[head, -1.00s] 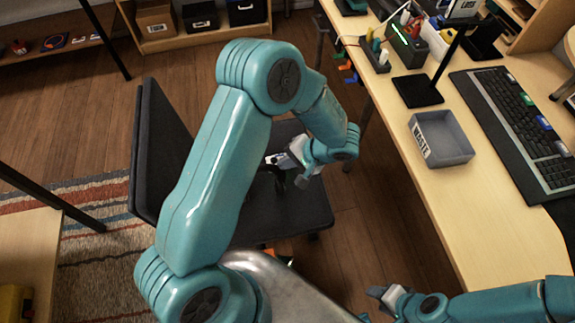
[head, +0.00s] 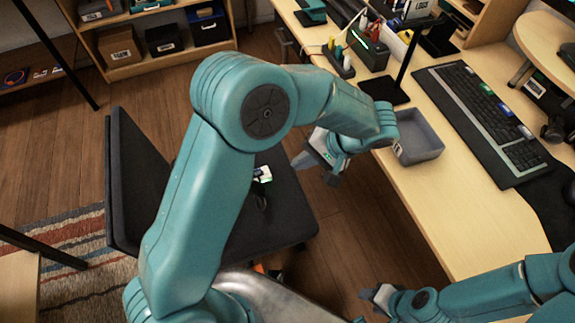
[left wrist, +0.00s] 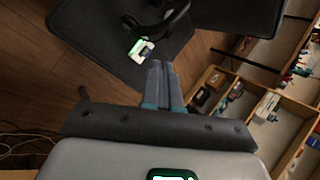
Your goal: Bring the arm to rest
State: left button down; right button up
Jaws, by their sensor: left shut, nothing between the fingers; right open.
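My left arm comes in from the left in the head view, bent at a high elbow. Its gripper (head: 318,172) hangs in the air between the black chair and the desk edge. In the left wrist view its two fingers (left wrist: 163,85) are together with nothing between them. My right gripper (head: 375,296) is low at the bottom right of the head view, beside the desk's front edge. It is open and empty, though small in the picture.
A black chair (head: 265,215) stands left of the left gripper, with a small white-and-green item (left wrist: 141,50) on its seat. The desk (head: 470,220) carries a grey bin (head: 418,140), a keyboard (head: 490,125) and a dark stand (head: 385,90). Open floor lies between chair and desk.

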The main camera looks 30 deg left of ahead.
pick_arm(q)
jog(key=shift+w+d+r, duration=0.1)
jog(key=shift+d+r, duration=0.2)
jog(key=shift+r, duration=0.1)
jog(key=s+d+f+t+h+p, duration=0.1)
jog(key=s+d+f+h+p, duration=0.1)
jog(key=s+f+h, duration=0.3)
jog(key=s+d+f+n+t+h+p, duration=0.1)
jog(key=s+f+h+p, duration=0.4)
jog(key=s+f, duration=0.5)
jog(key=shift+s+d+f+n+t+h, duration=0.35)
jog(key=shift+d+f+h, duration=0.1)
jog(key=shift+d+h, duration=0.3)
